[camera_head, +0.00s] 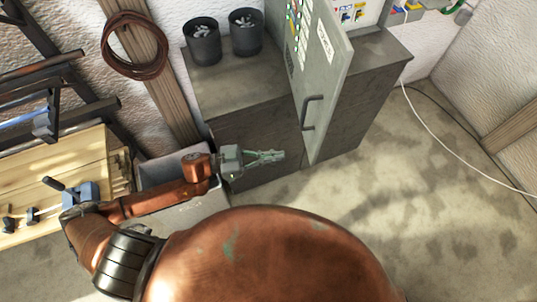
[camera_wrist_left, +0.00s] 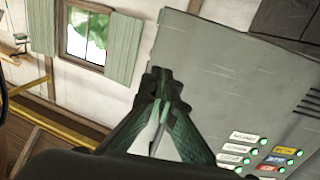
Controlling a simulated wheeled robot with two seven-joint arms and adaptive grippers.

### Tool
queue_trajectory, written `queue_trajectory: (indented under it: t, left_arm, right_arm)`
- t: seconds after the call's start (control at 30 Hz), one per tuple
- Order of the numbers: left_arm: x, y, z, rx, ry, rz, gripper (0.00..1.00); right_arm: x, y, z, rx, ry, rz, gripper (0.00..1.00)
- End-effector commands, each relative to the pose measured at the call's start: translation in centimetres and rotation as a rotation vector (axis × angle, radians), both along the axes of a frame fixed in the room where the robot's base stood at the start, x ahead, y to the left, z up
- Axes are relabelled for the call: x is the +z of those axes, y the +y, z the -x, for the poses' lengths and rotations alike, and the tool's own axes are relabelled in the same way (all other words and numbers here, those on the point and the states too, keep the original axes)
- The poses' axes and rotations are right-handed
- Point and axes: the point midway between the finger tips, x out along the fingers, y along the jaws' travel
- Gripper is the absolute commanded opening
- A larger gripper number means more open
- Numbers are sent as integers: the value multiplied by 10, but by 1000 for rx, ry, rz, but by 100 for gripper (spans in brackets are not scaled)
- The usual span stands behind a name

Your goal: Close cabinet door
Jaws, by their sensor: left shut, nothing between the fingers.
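The grey cabinet door (camera_head: 328,75) stands open, swung out over the grey lower unit. It has a dark bar handle (camera_head: 311,113) and labels with coloured lights on its left face. My left gripper (camera_head: 281,155) is shut and empty, its fingers pointing right, left of the door's lower edge in the head view. I cannot tell if it touches the door. In the left wrist view the shut fingertips (camera_wrist_left: 161,74) lie in front of a large grey panel (camera_wrist_left: 225,75), apparently the door, with labels at lower right. My right gripper is out of view.
Two dark cups (camera_head: 203,42) stand on the lower unit (camera_head: 235,105). A grey bin (camera_head: 175,168) and a wooden workbench (camera_head: 75,165) with a clamp are at left.

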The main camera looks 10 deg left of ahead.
Motion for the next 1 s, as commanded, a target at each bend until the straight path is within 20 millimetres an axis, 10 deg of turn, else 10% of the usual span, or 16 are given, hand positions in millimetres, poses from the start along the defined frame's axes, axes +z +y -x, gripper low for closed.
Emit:
queue_trajectory:
  t: [0.4, 1.0]
  left_arm:
    - [2, -70, -29, 1, -3, 1, 0]
    - [0, -82, -34, 4, -1, 0, 0]
  right_arm:
    - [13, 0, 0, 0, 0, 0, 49]
    - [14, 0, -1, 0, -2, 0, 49]
